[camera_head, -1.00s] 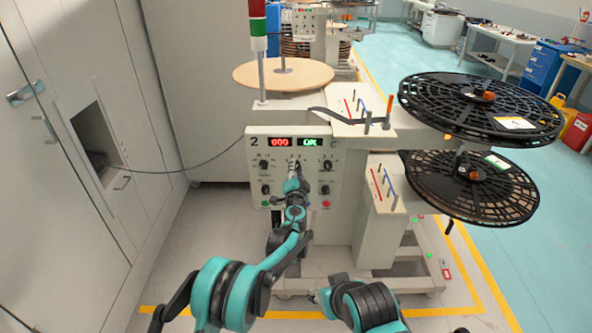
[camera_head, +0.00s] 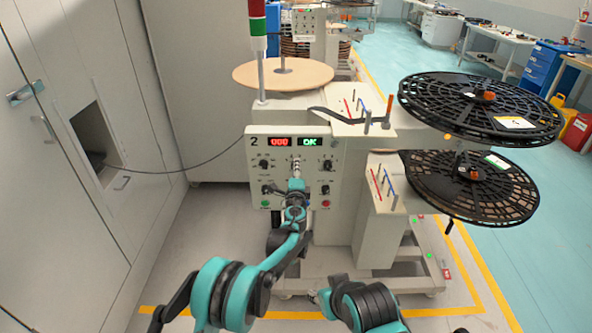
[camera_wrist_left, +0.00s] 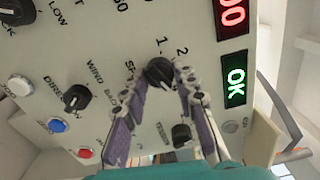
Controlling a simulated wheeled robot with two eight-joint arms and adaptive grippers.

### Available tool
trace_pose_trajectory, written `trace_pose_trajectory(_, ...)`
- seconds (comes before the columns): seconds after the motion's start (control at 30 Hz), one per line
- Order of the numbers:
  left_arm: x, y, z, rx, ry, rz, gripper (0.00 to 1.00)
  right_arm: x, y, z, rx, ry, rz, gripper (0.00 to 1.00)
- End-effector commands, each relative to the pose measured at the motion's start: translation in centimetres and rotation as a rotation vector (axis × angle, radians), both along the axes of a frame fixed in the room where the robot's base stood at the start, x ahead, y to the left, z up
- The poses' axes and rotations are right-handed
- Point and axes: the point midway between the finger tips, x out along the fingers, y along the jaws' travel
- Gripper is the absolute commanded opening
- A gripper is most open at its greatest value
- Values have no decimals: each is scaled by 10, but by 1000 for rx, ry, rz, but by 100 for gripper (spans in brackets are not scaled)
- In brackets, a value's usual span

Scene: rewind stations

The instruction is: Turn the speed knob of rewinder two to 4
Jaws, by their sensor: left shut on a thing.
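Rewinder two's cream control panel (camera_head: 256,168) faces me, marked 2, with a red display reading 000 and a green display reading OK. My left gripper (camera_head: 296,174) is at the upper middle of this panel. In the left wrist view, my left gripper (camera_wrist_left: 162,82) is shut on the black speed knob (camera_wrist_left: 159,71), one purple finger on each side. The partly covered speed label and the marks 1 and 2 show beside the knob; its pointer setting cannot be read.
Other black knobs surround the grip, including the direction knob (camera_wrist_left: 77,97) and another knob (camera_wrist_left: 182,134). Blue (camera_wrist_left: 57,125) and red (camera_wrist_left: 86,153) buttons are nearby. Black reels (camera_head: 470,185) stick out at the right of the machine. Grey cabinets stand at the left.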

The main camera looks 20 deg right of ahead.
Motion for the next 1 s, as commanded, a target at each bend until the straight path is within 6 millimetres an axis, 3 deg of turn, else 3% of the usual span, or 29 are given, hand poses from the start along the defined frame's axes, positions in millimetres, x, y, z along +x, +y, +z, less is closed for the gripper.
trace_pose_trajectory(0.57, -1, -1, -1, 30, -8, -1, 0, 0, 0, 0, 0, 0, 0, 40)
trace_pose_trajectory(0.6, -1, -1, -1, 30, -8, -2, 36, 0, 0, 0, 0, 0, 0, 40)
trace_pose_trajectory(0.67, 0, -1, -1, 29, -8, -1, 49, 0, 0, 0, 0, 0, 0, 40)
trace_pose_trajectory(1.0, -3, 0, 0, 28, -8, -1, 49, 0, 0, 0, 0, 0, 0, 40)
